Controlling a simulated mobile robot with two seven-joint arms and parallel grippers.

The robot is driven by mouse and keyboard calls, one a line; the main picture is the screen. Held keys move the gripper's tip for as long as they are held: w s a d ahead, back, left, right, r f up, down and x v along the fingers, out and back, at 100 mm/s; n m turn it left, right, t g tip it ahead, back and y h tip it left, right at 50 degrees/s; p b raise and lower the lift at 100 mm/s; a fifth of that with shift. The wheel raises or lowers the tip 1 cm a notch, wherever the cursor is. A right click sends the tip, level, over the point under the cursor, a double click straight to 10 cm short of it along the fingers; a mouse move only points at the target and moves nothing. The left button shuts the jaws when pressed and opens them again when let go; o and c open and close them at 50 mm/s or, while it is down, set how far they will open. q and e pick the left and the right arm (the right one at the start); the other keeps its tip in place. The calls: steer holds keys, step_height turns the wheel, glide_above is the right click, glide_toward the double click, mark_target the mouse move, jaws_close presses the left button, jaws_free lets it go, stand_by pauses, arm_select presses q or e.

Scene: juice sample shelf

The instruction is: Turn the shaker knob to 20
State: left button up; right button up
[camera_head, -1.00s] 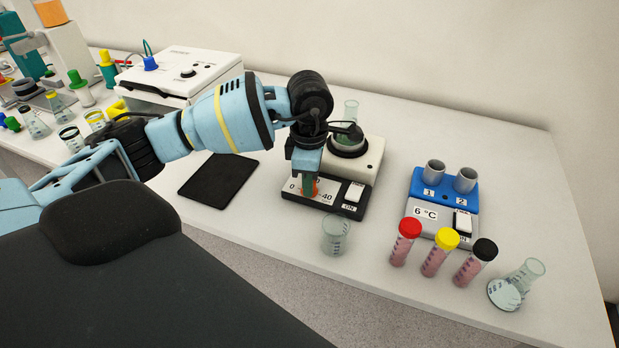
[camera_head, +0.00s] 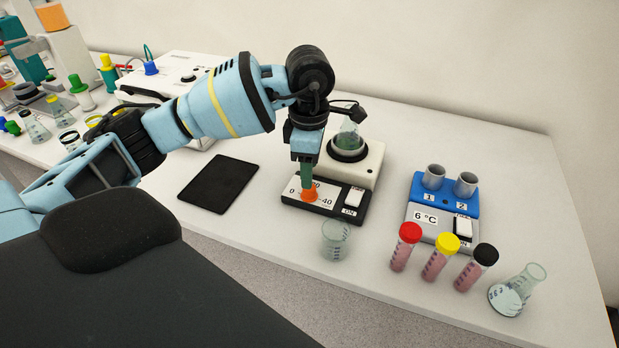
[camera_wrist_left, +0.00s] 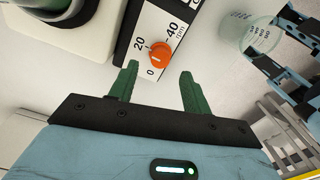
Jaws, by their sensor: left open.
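The shaker (camera_head: 370,160) is a white and black device with a flask on top. Its orange knob (camera_head: 309,195) sits on a white dial marked 0, 20 and 40; it also shows in the left wrist view (camera_wrist_left: 159,55). I cannot clearly read where the knob points. My left gripper (camera_head: 306,180) is above the knob, with green fingers pointing down. In the left wrist view the fingers (camera_wrist_left: 159,70) are apart and empty, with the knob just beyond their tips. Light blue and black parts at the right edge of that view look like my right arm; its jaws are unclear.
A glass beaker (camera_head: 336,240) stands in front of the shaker. A black pad (camera_head: 218,183) lies to its left. A blue and grey 6 °C unit (camera_head: 428,218) and red, yellow and black capped tubes (camera_head: 436,260) stand to the right, near another flask (camera_head: 517,290).

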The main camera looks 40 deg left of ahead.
arm_select(q)
steer(key=shift+r, duration=1.45)
steer(key=shift+f, duration=0.1)
